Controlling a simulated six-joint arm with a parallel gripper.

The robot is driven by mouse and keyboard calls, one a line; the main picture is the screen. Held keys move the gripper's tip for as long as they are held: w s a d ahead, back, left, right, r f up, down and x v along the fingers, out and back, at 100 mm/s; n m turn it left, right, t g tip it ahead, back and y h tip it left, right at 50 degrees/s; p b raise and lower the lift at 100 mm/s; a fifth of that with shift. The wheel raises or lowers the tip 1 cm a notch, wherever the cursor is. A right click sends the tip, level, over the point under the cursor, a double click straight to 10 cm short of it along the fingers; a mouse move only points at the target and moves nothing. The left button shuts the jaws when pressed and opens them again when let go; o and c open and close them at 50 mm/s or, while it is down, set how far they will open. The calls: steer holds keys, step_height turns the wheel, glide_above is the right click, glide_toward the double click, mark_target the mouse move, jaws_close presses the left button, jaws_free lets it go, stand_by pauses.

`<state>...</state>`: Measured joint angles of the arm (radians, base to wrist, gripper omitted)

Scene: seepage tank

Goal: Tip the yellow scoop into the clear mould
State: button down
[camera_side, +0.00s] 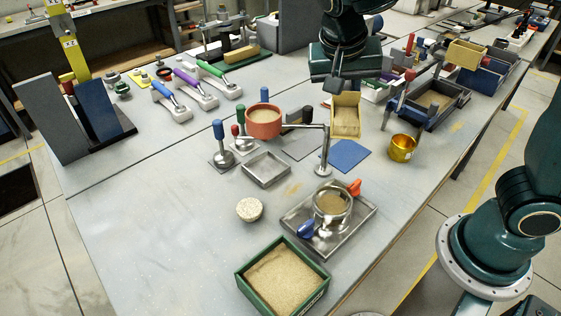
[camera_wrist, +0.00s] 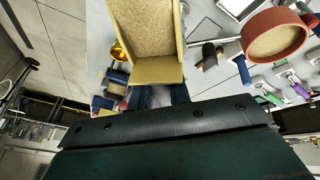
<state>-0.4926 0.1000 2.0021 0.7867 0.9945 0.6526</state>
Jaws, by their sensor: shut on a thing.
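The yellow scoop (camera_side: 346,134) is full of sand and hangs above the table under my wrist in the side view. My gripper (camera_side: 340,86) is shut on its rear end. In the wrist view the scoop (camera_wrist: 155,71) fills the upper middle, its sand bed showing, and looks roughly level. The clear mould (camera_side: 332,205) is a round vessel on a metal tray (camera_side: 298,213), with an orange and a blue handle beside it and sandy material inside. It stands nearer the side camera than the scoop, apart from it. The mould cannot be made out in the wrist view.
A gold cup (camera_side: 403,148), blue mat (camera_side: 348,155), square tray (camera_side: 266,170), pale disc (camera_side: 249,209) and green sand box (camera_side: 283,281) lie around. The left front table is clear.

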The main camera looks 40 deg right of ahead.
mark_target(344, 129)
steer(key=shift+f, duration=1.6)
steer(key=shift+s+a+h, duration=0.1)
steer(key=shift+a+h, duration=0.1)
steer(key=shift+h, duration=0.2)
steer(key=shift+s+a+f+t+h, duration=0.15)
steer(key=shift+s+a+t+h, duration=0.1)
steer(key=shift+t+h, duration=0.25)
steer(key=shift+s+a+f+t+h, duration=0.15)
steer(key=shift+a+t+h, duration=0.1)
steer(key=shift+t+h, duration=0.2)
steer(key=shift+s+a+f+t+h, duration=0.55)
steer(key=shift+a+f+t+h, duration=0.15)
steer(key=shift+t+h, duration=0.35)
steer(key=shift+s+a+r+m+t+h, duration=0.3)
steer(key=shift+s+a+t+h, duration=0.25)
steer(key=shift+h, duration=0.3)
steer(key=shift+s+a+r+m+t+h, duration=0.2)
steer(key=shift+s+a+r+t+h, duration=0.3)
steer(key=shift+h, duration=0.35)
steer(key=shift+w+f, duration=0.1)
steer(key=shift+w+d, duration=0.1)
